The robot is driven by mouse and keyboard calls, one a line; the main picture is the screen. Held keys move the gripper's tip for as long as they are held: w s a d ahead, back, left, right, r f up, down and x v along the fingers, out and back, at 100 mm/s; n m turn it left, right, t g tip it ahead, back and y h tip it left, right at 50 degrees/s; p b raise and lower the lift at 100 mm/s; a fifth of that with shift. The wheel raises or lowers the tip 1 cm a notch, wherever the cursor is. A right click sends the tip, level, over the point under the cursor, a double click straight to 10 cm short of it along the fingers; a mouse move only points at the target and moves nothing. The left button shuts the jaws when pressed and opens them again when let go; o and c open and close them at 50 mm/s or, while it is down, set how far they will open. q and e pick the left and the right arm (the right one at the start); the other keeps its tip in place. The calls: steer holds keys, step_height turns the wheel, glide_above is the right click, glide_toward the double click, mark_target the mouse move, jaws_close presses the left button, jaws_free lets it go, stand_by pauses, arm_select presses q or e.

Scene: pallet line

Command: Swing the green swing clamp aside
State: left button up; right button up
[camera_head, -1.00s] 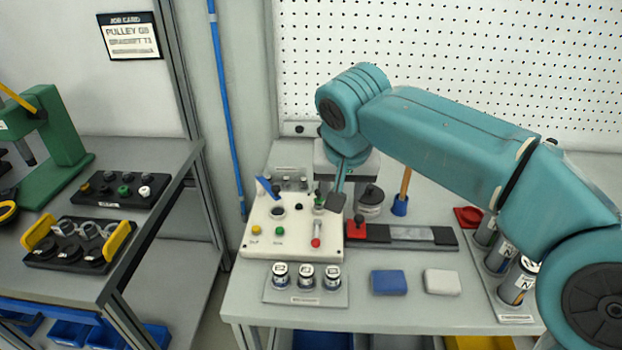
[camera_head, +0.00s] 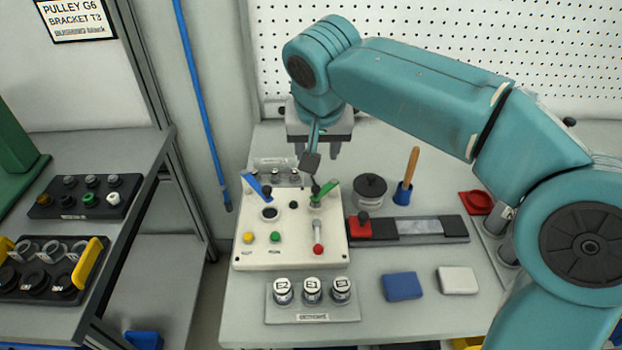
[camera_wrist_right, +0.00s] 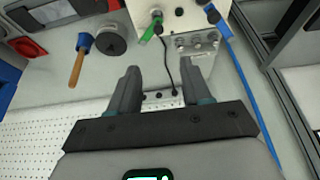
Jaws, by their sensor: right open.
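The green swing clamp (camera_head: 325,192) is a green lever at the back right of a white fixture box (camera_head: 290,257). It also shows in the right wrist view (camera_wrist_right: 149,31), near the top, beside a black knob. My right gripper (camera_head: 318,153) hangs behind the box, fingers apart and empty. In the right wrist view my right gripper (camera_wrist_right: 162,72) has clear space between its fingertips, and the clamp lies beyond them, untouched. A dark part of my arm overlaps the area just above the clamp in the head view. My left gripper is not in view.
A blue lever (camera_head: 257,186) stands at the box's back left. Right of the box are a dark round pot (camera_head: 370,190), a wooden-handled tool (camera_head: 409,175) and a black rail with a red block (camera_head: 359,228). Labelled cylinders (camera_head: 312,289) stand in front.

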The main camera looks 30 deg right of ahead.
mark_target(316, 187)
steer(key=x, duration=1.4)
steer(key=shift+s+f, duration=0.2)
steer(key=shift+f, duration=0.2)
steer(key=shift+w+d+f, duration=0.1)
steer(key=shift+w+f, duration=0.1)
steer(key=shift+f, duration=0.15)
steer(key=shift+s, duration=0.1)
jaws_close()
